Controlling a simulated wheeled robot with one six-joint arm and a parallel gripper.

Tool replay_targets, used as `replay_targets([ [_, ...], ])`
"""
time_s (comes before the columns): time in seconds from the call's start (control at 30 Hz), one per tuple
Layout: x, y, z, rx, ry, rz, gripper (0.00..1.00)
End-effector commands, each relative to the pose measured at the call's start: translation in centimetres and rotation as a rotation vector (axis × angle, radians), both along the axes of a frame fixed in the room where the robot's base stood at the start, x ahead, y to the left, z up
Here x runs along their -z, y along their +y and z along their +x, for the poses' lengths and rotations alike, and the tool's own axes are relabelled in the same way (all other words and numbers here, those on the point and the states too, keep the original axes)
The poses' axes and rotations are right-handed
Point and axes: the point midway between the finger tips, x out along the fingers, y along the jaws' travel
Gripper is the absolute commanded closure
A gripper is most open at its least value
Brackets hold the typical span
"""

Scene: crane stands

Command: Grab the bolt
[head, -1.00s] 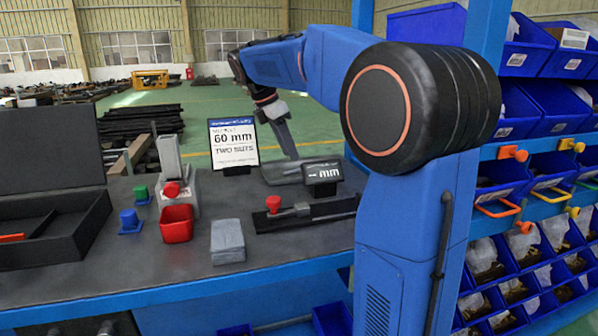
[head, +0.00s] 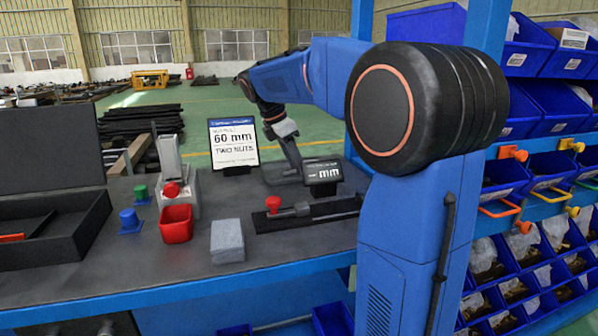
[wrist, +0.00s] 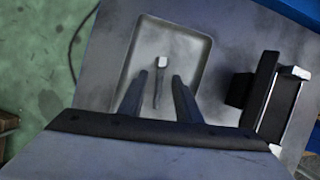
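The bolt (wrist: 161,64) lies in a shallow grey tray (wrist: 192,48) in the wrist view, its pale head away from my gripper and its thin dark shank pointing toward me. My gripper (wrist: 160,76) is open above the tray, one finger on each side of the bolt, with a visible gap on both sides. In the head view my gripper (head: 299,167) points down at the tray (head: 270,175) on the bench. The bolt cannot be made out there.
A small display reading mm (head: 324,172) stands just right of the tray. In front is a dark measuring slide with a red knob (head: 273,204). A sign reading "60 mm, TWO NUTS" (head: 234,145) stands behind left. A red bin (head: 176,224) and grey block (head: 227,241) are left.

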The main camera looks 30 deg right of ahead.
Motion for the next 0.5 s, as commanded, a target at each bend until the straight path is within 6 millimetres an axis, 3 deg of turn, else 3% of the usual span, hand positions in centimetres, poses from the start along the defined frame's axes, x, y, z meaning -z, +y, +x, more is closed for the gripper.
replay_targets([
  [0.03, 0.04, 0.0, 0.0, 0.0, 0.0, 0.0, 0.71],
  [0.17, 0.03, 0.0, 0.01, 0.0, 0.0, 0.0, 1.0],
  [0.5, 0.11, 0.01, 0.0, 0.0, 0.001, 0.0, 1.0],
])
